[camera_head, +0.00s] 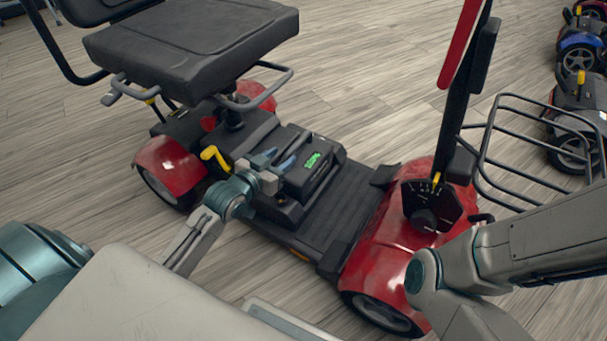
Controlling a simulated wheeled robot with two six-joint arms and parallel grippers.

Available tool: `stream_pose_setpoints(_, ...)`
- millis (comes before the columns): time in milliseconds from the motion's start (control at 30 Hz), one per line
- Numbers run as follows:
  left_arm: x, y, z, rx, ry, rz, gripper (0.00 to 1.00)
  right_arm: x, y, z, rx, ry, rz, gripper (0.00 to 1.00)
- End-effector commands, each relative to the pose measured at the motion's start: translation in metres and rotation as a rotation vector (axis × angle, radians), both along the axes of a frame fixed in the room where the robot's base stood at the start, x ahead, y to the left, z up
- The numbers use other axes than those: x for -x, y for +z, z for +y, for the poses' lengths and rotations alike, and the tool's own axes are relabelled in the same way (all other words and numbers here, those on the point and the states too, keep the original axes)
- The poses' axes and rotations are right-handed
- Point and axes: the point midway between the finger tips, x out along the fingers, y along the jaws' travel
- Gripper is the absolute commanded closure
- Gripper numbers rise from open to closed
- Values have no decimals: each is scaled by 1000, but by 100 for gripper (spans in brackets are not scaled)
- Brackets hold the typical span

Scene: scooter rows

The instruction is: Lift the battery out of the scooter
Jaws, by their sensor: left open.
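A red and black mobility scooter (360,235) stands on the floor in front of me. Its battery (318,172), a dark box with a green display on top, sits on the deck ahead of the seat. My left gripper (277,160) is open, with blue-grey fingers over the left part of the battery. I cannot tell whether the fingers touch it or whether a handle lies between them. The gripper and wrist hide part of the battery's near left side. My right arm comes in from the right over the scooter's front, and its gripper is out of view.
The black seat (195,40) overhangs behind the battery, with a yellow lever (215,158) below it. The tiller (465,85) and wire basket (530,145) rise at the front. More scooters (578,50) stand at the far right. The floor (370,75) beyond is clear.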

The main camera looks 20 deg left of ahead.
Motion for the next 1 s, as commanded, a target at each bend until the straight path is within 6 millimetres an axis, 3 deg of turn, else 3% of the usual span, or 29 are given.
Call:
stream_pose_setpoints(133,-19,-7,-2,1,1,-2,56,-3,-13,0,4,2,15,75)
stream_pose_setpoints(367,-31,-9,-3,0,0,-1,56,-5,-20,1,6,4,26,75)
stream_pose_setpoints(700,-69,-19,-4,1,1,-1,56,-7,-55,1,10,8,42,75)
stream_pose_setpoints(1000,-77,-17,-6,0,1,1,56,-7,-57,1,10,9,42,75)
